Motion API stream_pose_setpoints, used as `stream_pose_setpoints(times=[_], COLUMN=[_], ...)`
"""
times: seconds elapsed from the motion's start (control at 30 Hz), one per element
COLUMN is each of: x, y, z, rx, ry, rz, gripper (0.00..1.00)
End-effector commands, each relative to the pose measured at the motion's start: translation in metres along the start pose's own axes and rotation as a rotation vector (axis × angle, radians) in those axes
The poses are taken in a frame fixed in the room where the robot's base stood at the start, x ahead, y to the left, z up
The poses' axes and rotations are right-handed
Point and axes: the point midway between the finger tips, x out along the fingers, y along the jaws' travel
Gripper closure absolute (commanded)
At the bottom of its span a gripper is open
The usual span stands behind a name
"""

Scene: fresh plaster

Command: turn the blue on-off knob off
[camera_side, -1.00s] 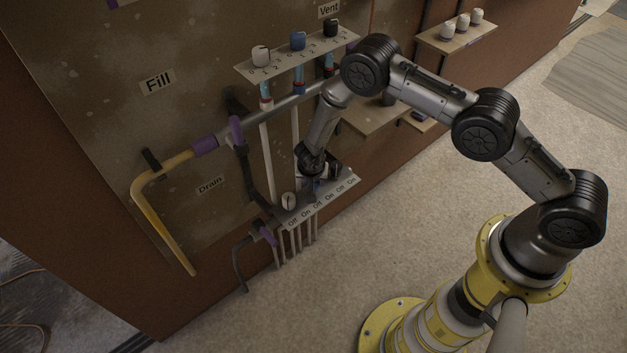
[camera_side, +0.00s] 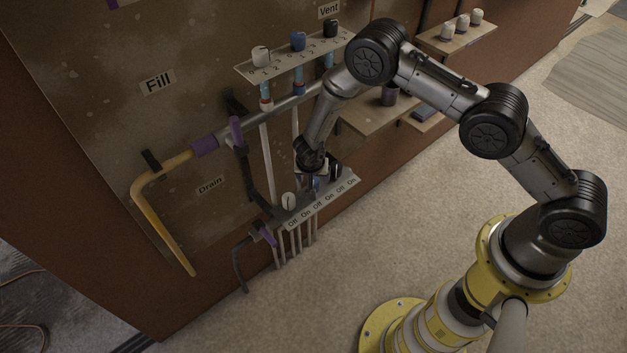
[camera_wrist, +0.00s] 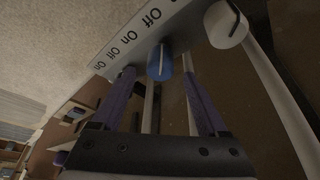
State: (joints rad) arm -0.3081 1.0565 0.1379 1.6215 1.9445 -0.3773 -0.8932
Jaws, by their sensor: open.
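The blue knob (camera_wrist: 160,64) sits on the lower on-off panel (camera_wrist: 178,22) between my two purple fingers in the wrist view. Its white line points up the picture, roughly toward an "Off" label, though I cannot tell its exact setting. My gripper (camera_wrist: 158,68) is open, with a fingertip on each side of the knob; I cannot tell whether either touches it. In the side view my gripper (camera_side: 312,170) is over the middle of the lower panel and mostly hides the blue knob.
A white knob (camera_side: 289,200) and a black knob (camera_side: 336,170) flank the blue one on the panel. Above is a 0-1-2 shelf (camera_side: 275,68) with white, blue and black knobs. Pipes (camera_side: 267,150) run between the shelves.

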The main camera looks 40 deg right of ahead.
Motion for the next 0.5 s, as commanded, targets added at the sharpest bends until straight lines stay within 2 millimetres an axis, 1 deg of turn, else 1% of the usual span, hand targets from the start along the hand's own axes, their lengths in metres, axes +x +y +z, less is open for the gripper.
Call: stream_pose_setpoints(times=[0.03, 0.2, 0.33, 0.5], x=[-0.014, -0.051, -0.075, -0.095], y=[-0.002, -0.001, -0.001, 0.000], z=[-0.001, 0.000, 0.000, 0.000], rx=[0.001, 0.000, 0.000, 0.000], ry=[0.002, 0.001, 0.001, 0.001], rz=[-0.004, -0.004, -0.003, -0.001], gripper=[0.23, 0.23, 0.23, 0.23])
